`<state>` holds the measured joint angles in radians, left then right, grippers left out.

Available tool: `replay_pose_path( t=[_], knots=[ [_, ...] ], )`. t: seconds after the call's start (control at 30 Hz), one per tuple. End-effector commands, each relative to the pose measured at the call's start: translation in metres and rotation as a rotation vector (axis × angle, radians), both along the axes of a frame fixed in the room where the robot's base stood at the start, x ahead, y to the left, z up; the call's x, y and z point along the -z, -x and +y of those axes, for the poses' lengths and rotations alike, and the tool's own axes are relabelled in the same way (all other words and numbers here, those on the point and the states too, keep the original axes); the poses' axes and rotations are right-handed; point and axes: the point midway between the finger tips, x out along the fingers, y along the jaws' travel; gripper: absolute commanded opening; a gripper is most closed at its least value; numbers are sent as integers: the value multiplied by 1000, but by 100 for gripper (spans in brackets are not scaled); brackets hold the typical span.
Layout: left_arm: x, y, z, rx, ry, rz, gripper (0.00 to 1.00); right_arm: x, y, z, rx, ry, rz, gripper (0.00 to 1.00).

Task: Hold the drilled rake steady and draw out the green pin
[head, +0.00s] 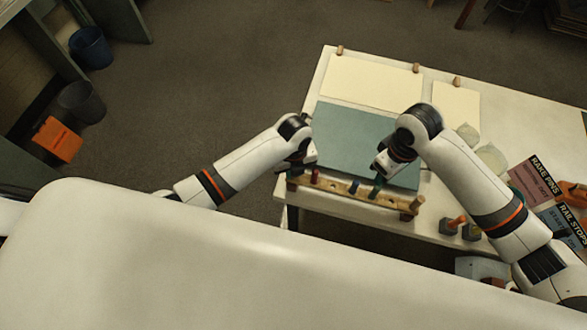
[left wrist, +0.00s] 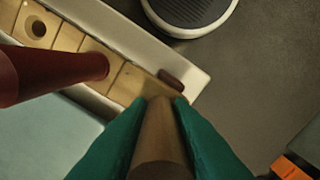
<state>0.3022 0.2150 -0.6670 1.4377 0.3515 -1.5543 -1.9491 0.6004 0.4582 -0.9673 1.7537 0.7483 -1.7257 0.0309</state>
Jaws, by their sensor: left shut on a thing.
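The drilled rake (head: 334,189) is a wooden bar lying along the table's near edge. A red pin (head: 315,176), a blue pin (head: 354,187) and the green pin (head: 376,188) stand in it. My left gripper (head: 303,163) is at the rake's left end. In the left wrist view its green fingers are shut on a round wooden end peg (left wrist: 160,135) of the rake (left wrist: 88,68), with the dark red pin (left wrist: 55,75) beside it. My right gripper (head: 380,172) is just above or beside the green pin; whether its fingers touch the pin is hidden.
A teal sheet (head: 345,140) lies behind the rake, with cream sheets (head: 370,82) farther back. Small dark blocks (head: 449,227) and labelled cards (head: 537,180) are at the right. Bins (head: 90,48) stand on the floor at the left.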

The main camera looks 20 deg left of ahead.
Motion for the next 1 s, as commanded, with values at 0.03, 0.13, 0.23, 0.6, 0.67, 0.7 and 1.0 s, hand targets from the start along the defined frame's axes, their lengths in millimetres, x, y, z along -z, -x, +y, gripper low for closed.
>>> replay_pose_path(
  t=[0.03,0.13,0.23,0.6,0.67,0.7,1.0],
  knots=[
    [0,0,0,0,0,0,0,0,0,0,0,0,0,36],
    [0,0,0,0,0,0,0,0,0,0,0,0,0,38],
    [0,0,0,0,0,0,0,0,0,0,0,0,0,43],
    [0,0,0,0,0,0,0,-1,0,3,182,-4,-3,43],
    [0,0,0,0,0,0,0,-2,0,4,304,-7,-4,43],
    [0,0,0,0,0,0,0,-2,0,5,398,-6,-5,43],
    [0,0,0,0,0,0,0,-4,0,4,1106,-7,-2,43]
  ],
)
